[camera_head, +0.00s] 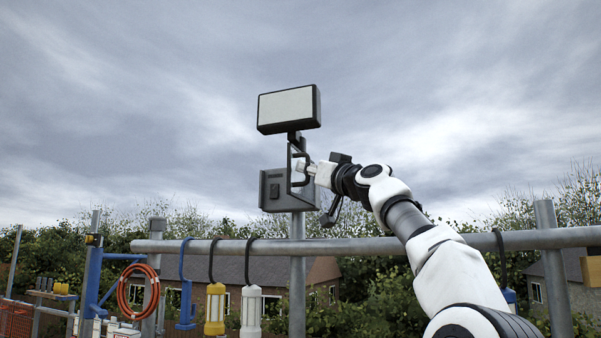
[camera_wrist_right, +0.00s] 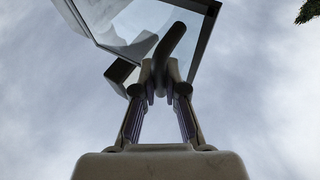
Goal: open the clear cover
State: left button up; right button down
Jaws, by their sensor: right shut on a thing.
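The clear cover (camera_head: 291,168) stands out from the grey box (camera_head: 267,203) on the post, seen nearly edge-on in the head view. Its dark-framed clear pane (camera_wrist_right: 135,22) fills the upper part of the right wrist view. A dark bar handle (camera_wrist_right: 173,42) sits on the cover. My right gripper (camera_head: 309,169) is shut on this handle; in the right wrist view its fingertips (camera_wrist_right: 160,78) close around the handle's near end. A dark switch (camera_head: 274,191) shows on the box's uncovered face. My left gripper is not in view.
A lamp-like panel (camera_head: 286,108) stands above the box on the same post. A grey rail (camera_head: 350,247) crosses below, with a yellow lantern (camera_head: 215,310) and a white lantern (camera_head: 251,312) hanging from it. The air left of the box is clear.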

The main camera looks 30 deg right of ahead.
jog(key=shift+d+f, duration=0.1)
jog(key=shift+s+d, duration=0.2)
jog(key=shift+d, duration=0.05)
jog(key=c, duration=1.5)
grip_release()
jog(key=shift+w, duration=0.1)
jog(key=shift+a, duration=0.1)
